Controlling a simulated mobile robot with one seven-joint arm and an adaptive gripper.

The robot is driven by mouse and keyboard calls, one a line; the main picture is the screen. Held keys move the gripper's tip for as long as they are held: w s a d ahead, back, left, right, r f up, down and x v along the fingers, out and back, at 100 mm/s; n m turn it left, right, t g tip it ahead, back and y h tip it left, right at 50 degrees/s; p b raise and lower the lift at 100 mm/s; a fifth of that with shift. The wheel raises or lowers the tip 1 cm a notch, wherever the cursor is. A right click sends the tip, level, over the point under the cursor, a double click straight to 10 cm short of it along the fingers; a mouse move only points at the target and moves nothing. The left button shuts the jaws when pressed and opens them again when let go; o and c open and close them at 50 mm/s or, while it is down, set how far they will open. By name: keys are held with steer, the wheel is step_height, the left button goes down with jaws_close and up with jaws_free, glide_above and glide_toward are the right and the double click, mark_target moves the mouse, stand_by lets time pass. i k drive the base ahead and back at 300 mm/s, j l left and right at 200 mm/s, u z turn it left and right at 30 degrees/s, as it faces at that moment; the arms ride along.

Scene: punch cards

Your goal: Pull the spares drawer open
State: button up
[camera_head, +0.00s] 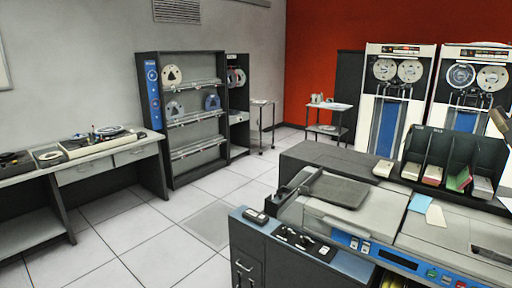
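A grey workbench (22,184) stands along the left wall. Two pale drawer fronts sit under its top: a left drawer (84,172) and a right drawer (136,155). Both look shut, flush with the bench front. I can read no label on either, so I cannot tell which is the spares drawer. The near dark blue cabinet (243,258) also has handles on its front. My gripper is not clearly in view.
A large card machine (395,228) fills the right foreground. A tape rack (193,148) stands beyond the workbench. Tape units (394,105) and a small trolley (328,112) are at the back. The tiled floor (135,232) between bench and machine is clear.

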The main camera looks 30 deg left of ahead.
mark_target(127, 156)
steer(key=u, duration=1.95)
steer(key=i+u, duration=0.1)
steer(key=i, duration=5.3)
steer(key=i+j+z, duration=0.1)
steer(key=i, duration=0.95)
